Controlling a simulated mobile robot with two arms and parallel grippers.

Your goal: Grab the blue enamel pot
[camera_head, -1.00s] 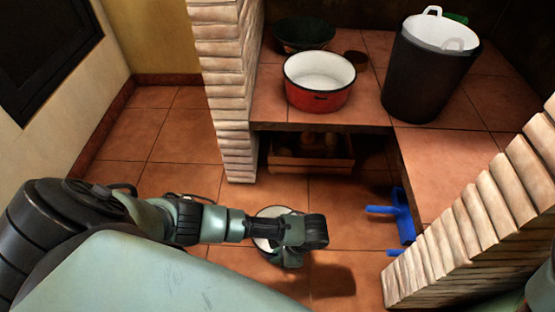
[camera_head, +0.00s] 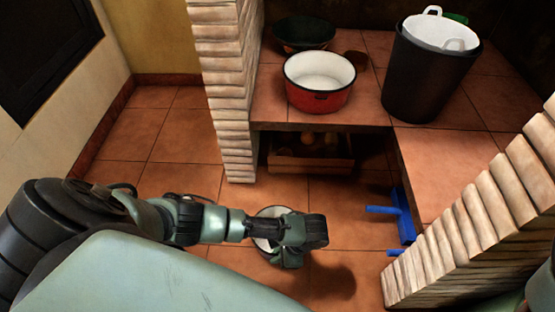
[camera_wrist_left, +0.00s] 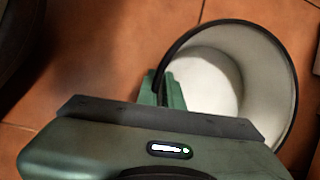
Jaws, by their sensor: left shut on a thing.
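A round pot (camera_head: 268,213) with a white inside and a dark rim shows partly behind my left gripper in the head view. In the left wrist view the pot (camera_wrist_left: 225,70) fills the upper right, its white inside facing the camera. Its outer wall is mostly hidden, so I cannot confirm a blue colour. My left gripper (camera_head: 288,258) is shut on the pot's rim. In the left wrist view its green fingers (camera_wrist_left: 163,88) pinch the left edge of the rim. My right gripper is not in view.
A red pot (camera_head: 320,98), a dark bowl (camera_head: 304,32), a small brown cup (camera_head: 356,59) and a black bin (camera_head: 425,80) stand on the tiled counter (camera_head: 375,105). A wooden crate (camera_head: 310,163) sits below. A blue object (camera_head: 404,215) is at right. Brick pillars (camera_head: 230,90) flank the opening.

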